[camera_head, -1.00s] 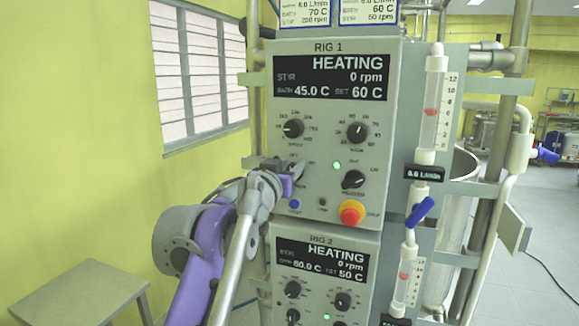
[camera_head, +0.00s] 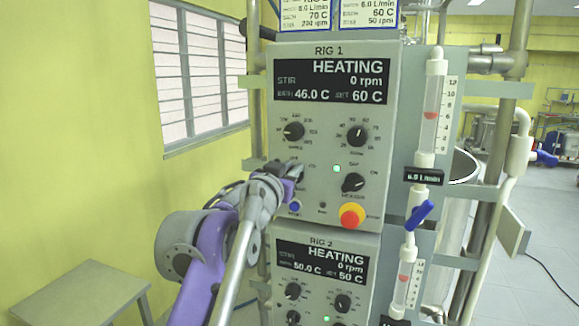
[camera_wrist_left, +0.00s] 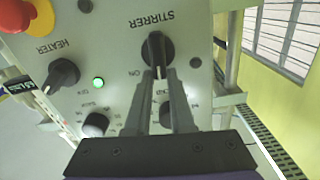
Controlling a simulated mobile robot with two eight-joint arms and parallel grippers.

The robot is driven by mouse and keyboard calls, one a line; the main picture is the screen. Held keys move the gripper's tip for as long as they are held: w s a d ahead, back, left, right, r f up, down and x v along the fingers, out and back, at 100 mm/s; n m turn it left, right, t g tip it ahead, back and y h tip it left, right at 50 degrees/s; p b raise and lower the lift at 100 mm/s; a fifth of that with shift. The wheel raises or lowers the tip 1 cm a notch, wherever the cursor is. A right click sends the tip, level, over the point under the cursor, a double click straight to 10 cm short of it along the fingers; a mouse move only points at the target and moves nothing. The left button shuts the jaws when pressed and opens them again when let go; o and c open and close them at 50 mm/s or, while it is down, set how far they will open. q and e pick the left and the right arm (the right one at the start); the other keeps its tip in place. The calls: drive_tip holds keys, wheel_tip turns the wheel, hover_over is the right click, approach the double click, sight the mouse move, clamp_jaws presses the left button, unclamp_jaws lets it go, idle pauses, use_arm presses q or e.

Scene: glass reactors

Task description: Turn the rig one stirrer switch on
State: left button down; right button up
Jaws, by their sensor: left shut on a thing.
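The rig one panel (camera_head: 325,120) reads HEATING, STIR 0 rpm. Its black stirrer switch, at the panel's lower left, is mostly hidden by my gripper in the head view. In the left wrist view, turned upside down, the stirrer switch (camera_wrist_left: 156,45) shows under the word STIRRER, with ON beside it. My left gripper (camera_head: 298,171) reaches the panel from the left. In the wrist view its fingers (camera_wrist_left: 160,74) are shut on the near end of the switch's ridge. My right gripper is out of view.
The heater switch (camera_head: 353,182) and red-and-yellow stop button (camera_head: 351,215) are right of the stirrer switch. A blue button (camera_head: 295,207) lies just below the gripper. The rig two panel (camera_head: 322,262) is underneath. A flowmeter (camera_head: 433,110) stands at right, a small table (camera_head: 80,293) at lower left.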

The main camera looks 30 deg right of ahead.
use_arm(q)
drive_tip(key=shift+s+d+f+m+p, duration=0.25)
drive_tip(key=shift+m+p, duration=0.65)
drive_tip(key=shift+m, duration=0.85)
drive_tip(key=shift+s+d+f+m+p, duration=0.1)
drive_tip(key=shift+s+f+m+p, duration=0.15)
drive_tip(key=shift+m+p, duration=1.1)
drive_tip(key=shift+s+d+f+m+p, duration=0.25)
drive_tip(key=shift+m+p, duration=0.2)
drive_tip(key=shift+m, duration=1.75)
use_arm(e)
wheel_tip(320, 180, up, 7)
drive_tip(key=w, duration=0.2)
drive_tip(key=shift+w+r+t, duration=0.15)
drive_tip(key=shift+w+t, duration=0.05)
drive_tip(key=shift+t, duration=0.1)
use_arm(q)
drive_tip(key=shift+f, duration=0.1)
drive_tip(key=c, duration=0.8)
unclamp_jaws()
drive_tip(key=shift+w, duration=0.15)
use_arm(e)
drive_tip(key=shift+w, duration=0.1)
